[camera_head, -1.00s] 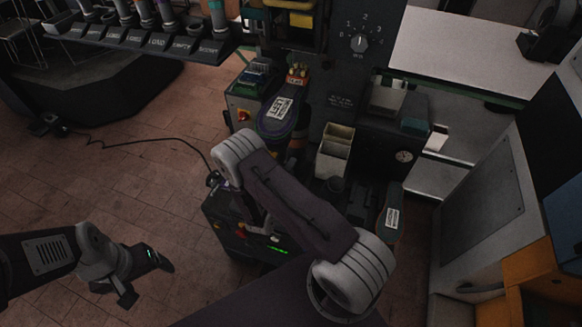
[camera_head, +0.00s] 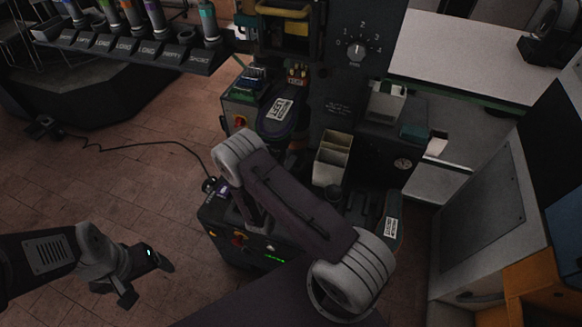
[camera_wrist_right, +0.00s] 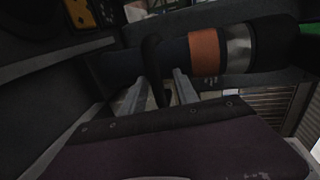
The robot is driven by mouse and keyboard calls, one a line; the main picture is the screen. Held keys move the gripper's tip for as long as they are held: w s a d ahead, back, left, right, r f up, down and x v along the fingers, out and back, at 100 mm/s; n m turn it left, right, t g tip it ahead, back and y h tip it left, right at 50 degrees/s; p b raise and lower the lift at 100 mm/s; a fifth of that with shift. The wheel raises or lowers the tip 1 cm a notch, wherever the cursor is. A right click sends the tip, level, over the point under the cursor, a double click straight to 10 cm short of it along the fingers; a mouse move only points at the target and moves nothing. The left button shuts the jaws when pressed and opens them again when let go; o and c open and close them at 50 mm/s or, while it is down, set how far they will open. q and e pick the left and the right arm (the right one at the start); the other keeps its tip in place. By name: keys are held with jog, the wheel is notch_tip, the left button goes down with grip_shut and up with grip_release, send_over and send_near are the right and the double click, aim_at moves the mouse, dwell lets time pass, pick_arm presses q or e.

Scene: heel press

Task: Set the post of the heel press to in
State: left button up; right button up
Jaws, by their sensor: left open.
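The heel press stands in the middle of the head view, with a dark shoe-shaped part labelled LEFT (camera_head: 280,112). A dark round bar with a copper band and a silver ring, which looks like the post (camera_wrist_right: 205,50), lies across the right wrist view. Its copper band partly shows in the head view (camera_head: 297,144). My right gripper (camera_wrist_right: 158,92) shows two grey fingers just below and beside the bar, with a dark upright piece between them. I cannot tell whether they grip it. My right arm hides this gripper in the head view. My left gripper (camera_head: 146,282) is open and empty, low over the floor.
A numbered dial (camera_head: 356,49) is on the press's upright panel. A dark control box with green lights (camera_head: 245,240) stands below. A cable (camera_head: 140,145) crosses the clear brick floor at left.

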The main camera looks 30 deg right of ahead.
jog(key=shift+d+f, duration=0.1)
jog(key=v, duration=0.9)
jog(key=shift+s+d, duration=0.1)
